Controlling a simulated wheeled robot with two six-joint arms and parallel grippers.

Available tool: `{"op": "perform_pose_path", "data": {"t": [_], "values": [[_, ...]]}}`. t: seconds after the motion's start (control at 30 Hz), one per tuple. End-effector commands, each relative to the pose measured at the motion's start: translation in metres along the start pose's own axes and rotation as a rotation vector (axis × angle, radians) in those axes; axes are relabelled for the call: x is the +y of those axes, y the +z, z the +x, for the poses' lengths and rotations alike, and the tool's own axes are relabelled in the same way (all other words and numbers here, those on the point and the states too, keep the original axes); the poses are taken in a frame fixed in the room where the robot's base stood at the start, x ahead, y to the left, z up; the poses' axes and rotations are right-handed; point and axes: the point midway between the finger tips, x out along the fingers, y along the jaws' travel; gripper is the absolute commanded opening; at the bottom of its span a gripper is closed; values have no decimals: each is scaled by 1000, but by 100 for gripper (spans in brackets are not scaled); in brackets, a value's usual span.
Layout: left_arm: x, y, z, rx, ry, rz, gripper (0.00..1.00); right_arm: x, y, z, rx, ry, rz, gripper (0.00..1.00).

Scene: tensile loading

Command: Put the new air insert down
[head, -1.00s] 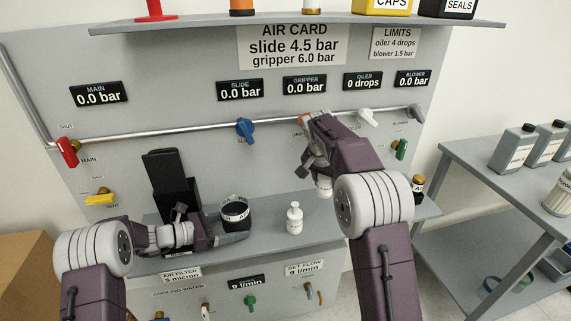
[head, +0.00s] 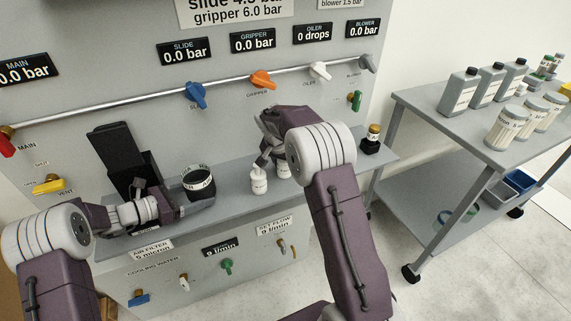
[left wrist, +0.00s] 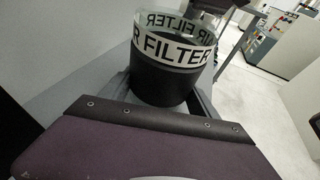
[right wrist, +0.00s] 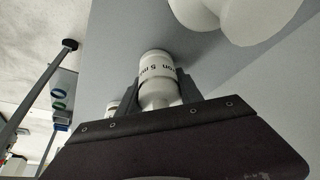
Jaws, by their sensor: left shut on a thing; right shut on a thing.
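The new air insert (right wrist: 157,78), a white cylinder marked "5 micron", is between my right gripper's fingers (right wrist: 160,92). My left gripper (head: 185,209) is shut on the black bowl (left wrist: 160,88) with the "AIR FILTER" band.
The shelf (head: 325,160) is bare to the right, up to a dark brass-topped fitting (head: 372,140). Blue (head: 196,94), orange (head: 262,79) and white (head: 320,70) valve handles sit on the pipe above. A grey cart (head: 425,115) with bottles and jars stands at right.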

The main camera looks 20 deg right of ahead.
Motion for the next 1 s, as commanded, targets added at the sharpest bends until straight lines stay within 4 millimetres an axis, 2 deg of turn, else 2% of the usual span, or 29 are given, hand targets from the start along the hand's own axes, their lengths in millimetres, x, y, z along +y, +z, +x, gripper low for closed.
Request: {"op": "perform_pose_path", "data": {"t": [0.17, 0.2, 0.27, 0.3, 0.57, 0.67, 1.0], "values": [[0, 0, 0, 0, 0, 0, 47, 0, 1, 2, 0, 0, 0, 0], [0, 0, 0, 0, 0, 0, 47, 0, 1, 3, 0, 0, 0, 45], [0, 0, 0, 0, 0, 0, 47, 0, 1, 2, 0, 0, 0, 62], [0, 0, 0, 0, 0, 0, 47, 0, 1, 2, 0, 0, 0, 64], [0, 0, 0, 0, 0, 0, 47, 0, 0, 2, 1, 0, 0, 64], [0, 0, 0, 0, 0, 0, 47, 0, -1, -7, 2, -1, 0, 64], [0, 0, 0, 0, 0, 0, 47, -1, -1, -90, 4, -3, 1, 64]]}}
